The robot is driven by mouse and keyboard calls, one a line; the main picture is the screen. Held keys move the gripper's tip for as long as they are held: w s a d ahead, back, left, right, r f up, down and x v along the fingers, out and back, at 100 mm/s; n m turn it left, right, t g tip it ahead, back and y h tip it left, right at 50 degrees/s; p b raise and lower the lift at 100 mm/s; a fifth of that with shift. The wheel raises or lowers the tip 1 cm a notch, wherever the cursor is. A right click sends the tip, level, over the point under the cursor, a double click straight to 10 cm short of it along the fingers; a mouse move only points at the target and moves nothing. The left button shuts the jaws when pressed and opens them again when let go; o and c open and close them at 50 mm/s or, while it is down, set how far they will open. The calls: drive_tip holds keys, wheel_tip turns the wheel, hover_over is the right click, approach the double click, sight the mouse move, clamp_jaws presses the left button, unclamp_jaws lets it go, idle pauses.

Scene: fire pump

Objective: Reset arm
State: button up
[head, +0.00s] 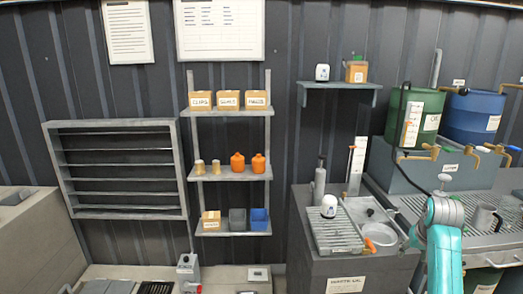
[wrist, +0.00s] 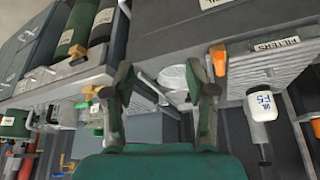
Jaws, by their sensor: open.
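My gripper (wrist: 162,78) shows in the wrist view with its two dark green fingers spread wide apart. It is open, and nothing is held between the fingers. A white round dish (wrist: 175,77) shows beyond the gap between them. In the head view my teal arm rises at the lower right, in front of the grey cabinet and the drum bench. I cannot make out the gripper's fingers in the head view.
A white bottle (head: 328,206) stands on the ribbed tray (head: 338,232) on the waste oil cabinet (head: 345,277). The bottle also shows in the wrist view (wrist: 262,104). Green (head: 415,118) and blue (head: 472,118) drums stand at right. Shelves (head: 228,174) hold boxes and orange bottles.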

drive_tip(key=s+a+f+t, duration=0.1)
drive_tip(key=s+a+f, duration=0.1)
drive_tip(key=f, duration=0.4)
drive_tip(key=s+a+f, duration=0.1)
drive_tip(key=a+f, duration=0.2)
drive_tip(key=f, duration=0.3)
drive_tip(key=s+a+f+n+t, duration=0.1)
drive_tip(key=s+a+f+t, duration=0.1)
drive_tip(key=s+a+f, duration=0.55)
drive_tip(key=s+a+f+n+t, duration=0.15)
drive_tip(key=s+a+f, duration=0.35)
drive_tip(key=s+f, duration=0.6)
drive_tip(key=s+a+r+t, duration=0.2)
drive_tip(key=s+a+r, duration=0.15)
drive_tip(key=s, duration=0.75)
drive_tip(key=s+a+r+t, duration=0.1)
drive_tip(key=s+a+r, duration=0.25)
drive_tip(key=s, duration=0.75)
drive_tip(key=s+a+r+n+t+y, duration=0.1)
drive_tip(key=s+a+r+t, duration=0.1)
drive_tip(key=s+r, duration=1.2)
drive_tip(key=shift+s+a+r+t+y, duration=0.3)
drive_tip(key=shift+s+a+r+t, duration=0.05)
drive_tip(key=shift+r, duration=0.1)
drive_tip(key=shift+n, duration=0.25)
